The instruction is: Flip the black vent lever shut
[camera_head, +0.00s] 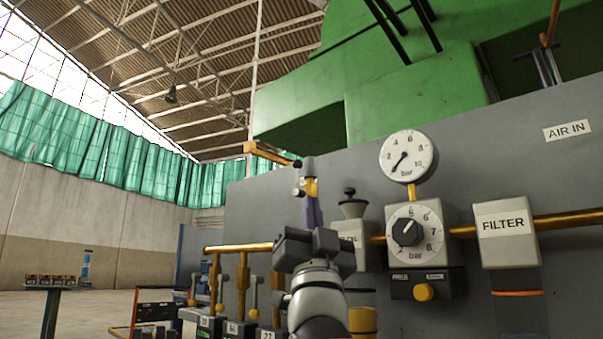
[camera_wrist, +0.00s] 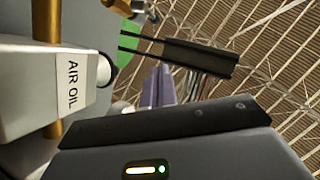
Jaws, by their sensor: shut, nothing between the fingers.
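My gripper (camera_head: 311,207) is in the middle of the head view, raised in front of the grey panel. Its purple fingers are closed together and point up and away, and they also show in the wrist view (camera_wrist: 160,86). A small brass fitting (camera_head: 311,187) with grey and dark parts shows at the fingertips, overlapping them in the picture. I cannot tell whether they touch. I cannot clearly make out the black vent lever; the gripper and fitting overlap there, and it may be partly hidden.
Right of my gripper are the AIR OIL unit (camera_wrist: 75,80), regulator (camera_head: 416,235), pressure gauge (camera_head: 406,156) and FILTER unit (camera_head: 504,236), close to the arm. A brass pipe (camera_head: 238,248) with small levers runs at lower left. Open floor lies farther left.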

